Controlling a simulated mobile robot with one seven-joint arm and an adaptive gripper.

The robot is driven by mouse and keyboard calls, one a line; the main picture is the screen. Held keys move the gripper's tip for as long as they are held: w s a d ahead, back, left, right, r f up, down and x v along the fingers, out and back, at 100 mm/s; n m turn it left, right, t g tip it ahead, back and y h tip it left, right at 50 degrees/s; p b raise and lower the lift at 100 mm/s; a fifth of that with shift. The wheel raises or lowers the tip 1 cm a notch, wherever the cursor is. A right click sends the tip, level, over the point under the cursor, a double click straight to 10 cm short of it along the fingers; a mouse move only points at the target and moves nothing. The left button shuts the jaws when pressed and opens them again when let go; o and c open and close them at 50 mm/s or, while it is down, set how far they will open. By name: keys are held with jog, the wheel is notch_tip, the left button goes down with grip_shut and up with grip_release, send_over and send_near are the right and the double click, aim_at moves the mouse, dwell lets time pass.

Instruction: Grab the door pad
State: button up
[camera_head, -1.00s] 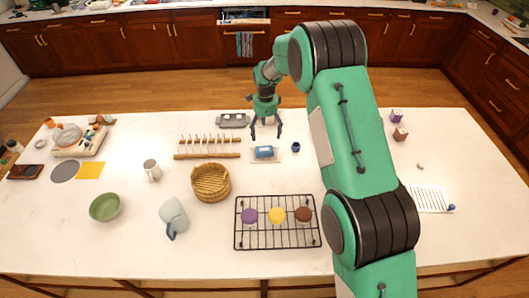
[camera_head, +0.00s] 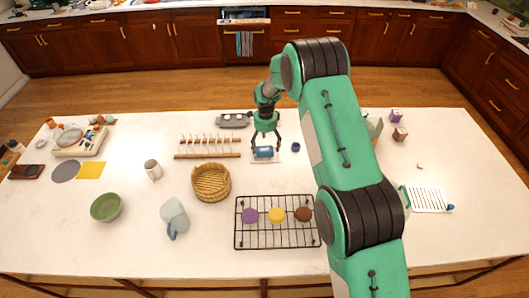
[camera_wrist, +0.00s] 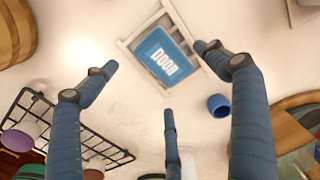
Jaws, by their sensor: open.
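The door pad (camera_head: 264,153) is a blue block with white lettering on a pale tray-like base on the white counter. I cannot tell the exact height gap to the pad.
A small blue cup (camera_head: 295,147) stands just right of the pad. A wooden peg rack (camera_head: 207,155) and wicker basket (camera_head: 211,196) are to the left. A black wire rack (camera_head: 276,237) with several round coloured items is nearer. Bare counter lies between the pad and wire rack.

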aim_at(265, 151)
jog(key=shift+f, duration=0.15)
jog(key=shift+a+f+p, duration=0.1)
jog(key=shift+f+p, duration=0.45)
jog(key=shift+f, duration=1.85)
jog(key=c, duration=1)
